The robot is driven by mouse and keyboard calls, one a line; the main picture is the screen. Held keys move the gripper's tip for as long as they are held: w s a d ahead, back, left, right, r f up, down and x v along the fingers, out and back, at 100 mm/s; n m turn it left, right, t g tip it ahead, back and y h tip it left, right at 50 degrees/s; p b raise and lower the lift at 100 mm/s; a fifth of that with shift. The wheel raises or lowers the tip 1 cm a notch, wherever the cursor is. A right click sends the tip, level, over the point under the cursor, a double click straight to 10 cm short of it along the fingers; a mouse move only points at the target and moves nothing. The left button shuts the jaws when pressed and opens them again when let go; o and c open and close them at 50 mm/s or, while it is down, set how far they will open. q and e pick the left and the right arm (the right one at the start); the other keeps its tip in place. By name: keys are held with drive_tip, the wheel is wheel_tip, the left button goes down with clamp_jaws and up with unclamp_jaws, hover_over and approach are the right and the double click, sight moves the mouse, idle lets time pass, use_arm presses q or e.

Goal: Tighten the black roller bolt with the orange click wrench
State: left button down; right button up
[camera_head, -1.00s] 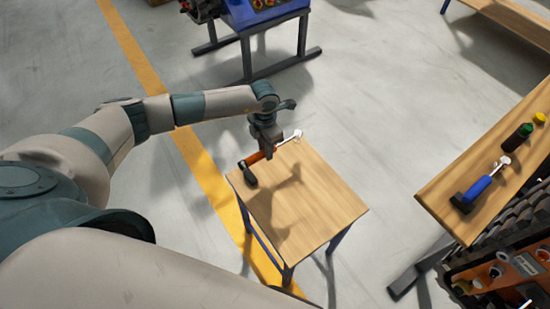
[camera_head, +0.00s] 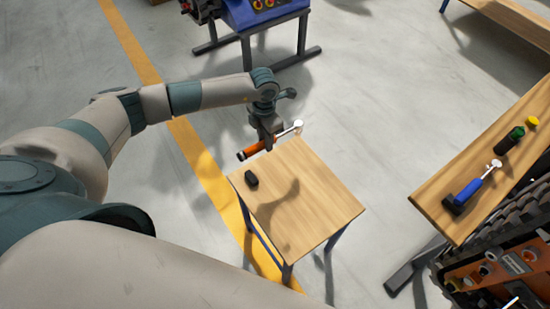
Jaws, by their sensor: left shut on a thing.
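The orange click wrench (camera_head: 252,151) has an orange handle with a dark end and a pale metal head at its right. My left gripper (camera_head: 269,142) is shut on its handle and holds it above the far left edge of the small wooden table (camera_head: 310,205). A small black holder (camera_head: 251,180) stands empty on that table, below the wrench. The black roller bolt cannot be made out. Dark rollers and track parts show on the orange carrier (camera_head: 500,268) at the lower right. My right gripper is not in view.
A long bench (camera_head: 435,194) at the right bears a blue wrench (camera_head: 470,189) in a black holder, a green-and-black bottle (camera_head: 508,140) and a yellow item (camera_head: 532,122). A blue machine (camera_head: 262,12) on a stand is at the back. Grey floor lies between.

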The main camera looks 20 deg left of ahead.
use_arm(q)
drive_tip(key=shift+r, duration=0.7)
drive_tip(key=shift+s+p, duration=0.5)
drive_tip(key=shift+s, duration=0.05)
drive_tip(key=s+p, duration=0.5)
drive_tip(key=s, duration=1.4)
drive_tip(key=shift+w, duration=0.1)
